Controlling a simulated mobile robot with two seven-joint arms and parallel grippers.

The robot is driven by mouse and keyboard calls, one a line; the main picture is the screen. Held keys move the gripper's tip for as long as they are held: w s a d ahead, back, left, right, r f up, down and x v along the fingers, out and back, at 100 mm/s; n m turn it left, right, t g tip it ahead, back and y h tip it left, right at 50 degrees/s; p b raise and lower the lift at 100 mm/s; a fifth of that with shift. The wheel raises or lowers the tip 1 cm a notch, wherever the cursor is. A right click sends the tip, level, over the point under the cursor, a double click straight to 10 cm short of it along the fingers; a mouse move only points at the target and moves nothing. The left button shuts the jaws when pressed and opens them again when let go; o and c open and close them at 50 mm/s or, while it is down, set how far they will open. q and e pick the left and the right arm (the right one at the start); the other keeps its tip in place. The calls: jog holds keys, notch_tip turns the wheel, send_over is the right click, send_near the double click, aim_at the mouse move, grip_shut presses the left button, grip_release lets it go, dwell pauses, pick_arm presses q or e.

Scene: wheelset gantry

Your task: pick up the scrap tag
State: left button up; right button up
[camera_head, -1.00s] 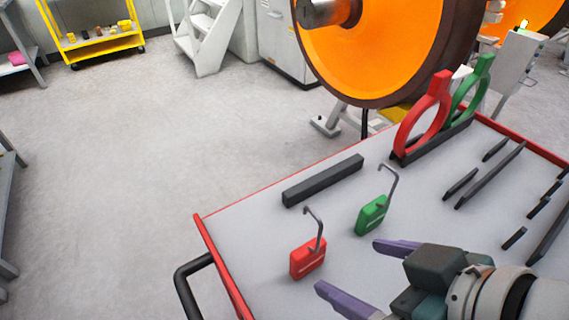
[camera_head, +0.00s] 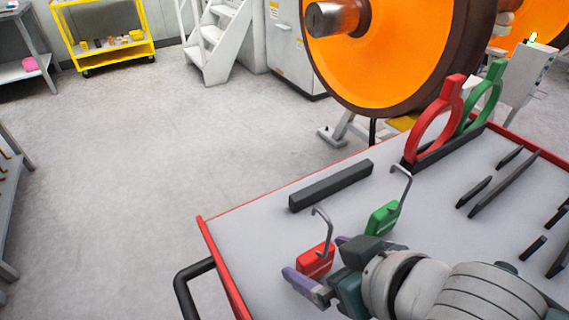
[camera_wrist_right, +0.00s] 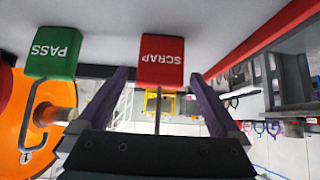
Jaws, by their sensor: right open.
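The scrap tag (camera_head: 315,262) is a red block with a grey wire hook, standing on the cart top near its left edge. In the right wrist view the scrap tag (camera_wrist_right: 161,60) shows its white SCRAP lettering, with its hook running between my fingers. My right gripper (camera_head: 317,259) is open, with its purple fingers reaching to either side of the tag. In the wrist view the fingertips (camera_wrist_right: 160,77) flank the tag's hook end; I cannot tell whether they touch it. My left gripper is not in view.
The green PASS tag (camera_head: 383,218) stands close behind the scrap tag, also seen in the wrist view (camera_wrist_right: 52,53). A dark bar (camera_head: 332,185) lies behind. Red (camera_head: 436,125) and green ring tools stand at the cart's back. The cart has a red rim (camera_head: 222,265).

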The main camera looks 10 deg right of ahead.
jog(key=c, duration=1.3)
jog(key=shift+c, duration=0.3)
jog(key=shift+r, duration=0.2)
